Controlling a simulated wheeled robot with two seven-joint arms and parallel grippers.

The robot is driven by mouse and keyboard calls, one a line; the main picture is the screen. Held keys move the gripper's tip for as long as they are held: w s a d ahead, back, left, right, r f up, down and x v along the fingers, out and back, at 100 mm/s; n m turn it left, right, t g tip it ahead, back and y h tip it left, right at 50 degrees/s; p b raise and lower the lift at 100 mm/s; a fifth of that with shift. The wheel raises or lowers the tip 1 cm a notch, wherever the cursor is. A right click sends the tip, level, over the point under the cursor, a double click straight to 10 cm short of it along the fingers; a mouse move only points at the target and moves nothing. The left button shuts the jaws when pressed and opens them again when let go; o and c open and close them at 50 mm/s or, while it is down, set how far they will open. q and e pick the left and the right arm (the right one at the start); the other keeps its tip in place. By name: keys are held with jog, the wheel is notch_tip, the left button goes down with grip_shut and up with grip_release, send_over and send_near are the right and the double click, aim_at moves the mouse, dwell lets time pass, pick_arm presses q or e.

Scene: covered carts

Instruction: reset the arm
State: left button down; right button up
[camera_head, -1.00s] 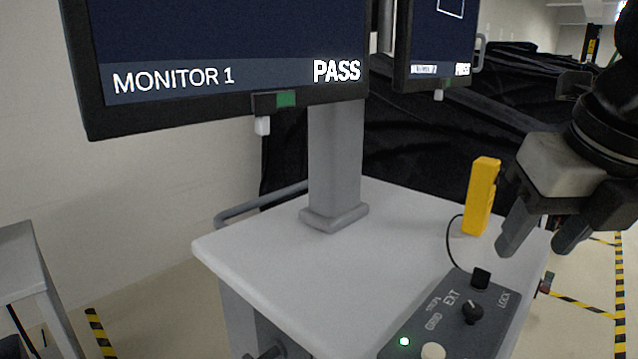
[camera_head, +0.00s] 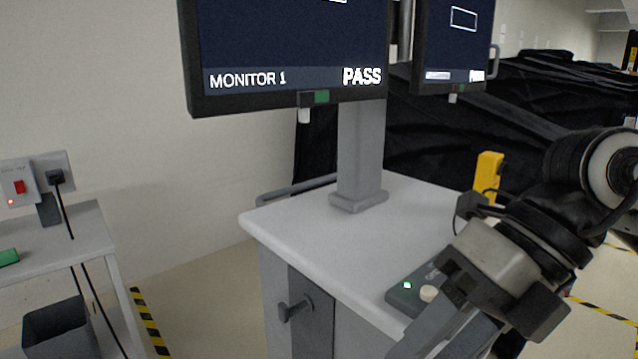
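My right arm comes in from the right. Its gripper (camera_head: 437,346) points down and to the left, over the front right of the cart (camera_head: 308,232). Two grey fingers show with a gap between them and nothing seen in it; their tips run close to the lower picture edge. The gripper and wrist hide much of the dark control box (camera_head: 402,301), whose green light and pale button still show. My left gripper is not in view.
Monitor 1 (camera_head: 290,45), reading PASS, stands on a grey post (camera_head: 361,150) on the cart. A yellow device (camera_head: 487,172) stands upright at the cart's back right. A side table (camera_head: 60,240) and a dark bin (camera_head: 58,330) are at left. Black covers (camera_head: 560,85) lie behind.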

jog(key=s+a+r+g+y, duration=0.1)
jog(key=s+a+g+y, duration=0.25)
jog(key=a+y, duration=0.3)
jog(key=w+a+r+m+t+y, duration=0.25)
jog(key=w+m+y, duration=0.35)
jog(key=y, duration=0.4)
jog(key=w+d+f+m+t+h, duration=0.3)
jog(key=w+f+m+t+h, duration=0.15)
jog(key=m+t, duration=0.6)
jog(key=w+d+f+m+t+h, duration=0.35)
jog(key=f+m+t+h, duration=0.2)
jog(key=m+t, duration=0.55)
jog(key=s+d+f+m+g+h, duration=0.2)
jog(key=s+f+m+h, duration=0.1)
jog(key=f, duration=0.6)
jog(key=s+d+f+m+g+h, duration=0.2)
jog(key=s+f+m+g+h, duration=0.1)
jog(key=f, duration=0.7)
jog(key=s+d+f+m+g+h, duration=0.2)
jog(key=s+f, duration=0.4)
jog(key=f, duration=0.4)
jog(key=shift+d+m+g+h, duration=0.2)
jog(key=shift+m+g+h, duration=0.55)
jog(key=shift+m+h, duration=0.5)
